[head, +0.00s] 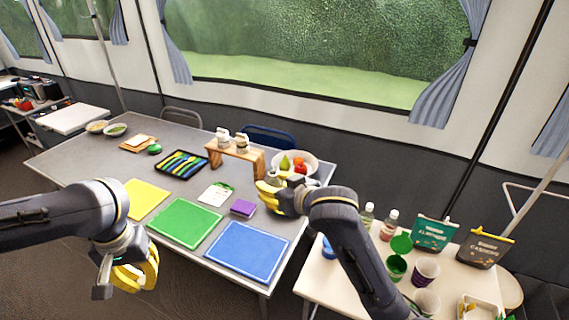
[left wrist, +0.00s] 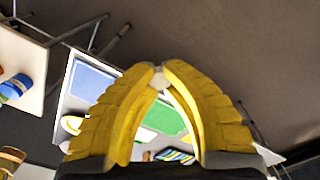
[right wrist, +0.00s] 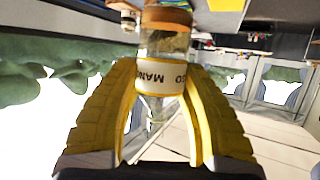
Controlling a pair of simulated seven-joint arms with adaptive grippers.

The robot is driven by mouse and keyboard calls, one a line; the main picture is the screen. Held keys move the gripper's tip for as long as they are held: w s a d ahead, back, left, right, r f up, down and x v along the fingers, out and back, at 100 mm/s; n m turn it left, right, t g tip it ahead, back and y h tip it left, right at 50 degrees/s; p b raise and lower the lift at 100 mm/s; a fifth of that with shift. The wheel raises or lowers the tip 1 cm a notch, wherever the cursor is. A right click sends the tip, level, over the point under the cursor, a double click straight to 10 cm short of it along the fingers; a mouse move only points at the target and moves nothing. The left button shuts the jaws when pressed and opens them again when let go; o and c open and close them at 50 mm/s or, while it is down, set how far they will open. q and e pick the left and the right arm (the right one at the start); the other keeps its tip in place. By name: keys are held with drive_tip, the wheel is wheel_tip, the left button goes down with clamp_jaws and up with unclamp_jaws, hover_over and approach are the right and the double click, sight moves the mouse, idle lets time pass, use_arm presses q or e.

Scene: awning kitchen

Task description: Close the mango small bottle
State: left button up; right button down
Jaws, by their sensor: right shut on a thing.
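The mango small bottle (right wrist: 160,48) is a clear bottle with a white label reading MANGO upside down in the right wrist view, and a brown band at the top of the picture. My right gripper (head: 268,190) is shut around it above the table; in the right wrist view its yellow fingers stand on both sides of the bottle. The bottle is mostly hidden by the gripper in the head view. I cannot make out the lid. My left gripper (head: 142,278) hangs near the table's front left, its fingertips nearly meeting in the left wrist view (left wrist: 158,70).
The grey table (head: 100,165) carries yellow (head: 146,198), green (head: 186,222) and blue (head: 247,251) mats. A wooden stand (head: 236,151) with small bottles and a fruit bowl (head: 309,161) stand behind. A side table (head: 330,284) at right holds bottles, cups and pouches.

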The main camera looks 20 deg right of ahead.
drive_tip(key=s+a+f+n+g+y, duration=0.2)
drive_tip(key=s+a+f+n+y, duration=0.2)
drive_tip(key=a+f, duration=0.3)
drive_tip(key=shift+s+a+f, duration=0.3)
drive_tip(key=shift+s+f, duration=0.25)
drive_tip(key=shift+f, duration=0.35)
use_arm(q)
drive_tip(key=shift+w+d+r, duration=0.1)
drive_tip(key=shift+w+r, duration=0.05)
drive_tip(key=shift+r, duration=0.1)
drive_tip(key=w+d+r+n, duration=0.1)
drive_tip(key=w+d+r, duration=0.2)
drive_tip(key=d, duration=0.5)
drive_tip(key=w+d+r+n, duration=0.1)
drive_tip(key=w+d+r, duration=0.1)
drive_tip(key=d+r, duration=0.3)
drive_tip(key=w+d+r+n, duration=0.1)
drive_tip(key=w+d+r, duration=0.2)
drive_tip(key=d, duration=0.9)
drive_tip(key=shift+w+d+r, duration=0.2)
drive_tip(key=shift+w+r, duration=0.15)
drive_tip(key=shift+r, duration=0.35)
drive_tip(key=shift+f, duration=0.15)
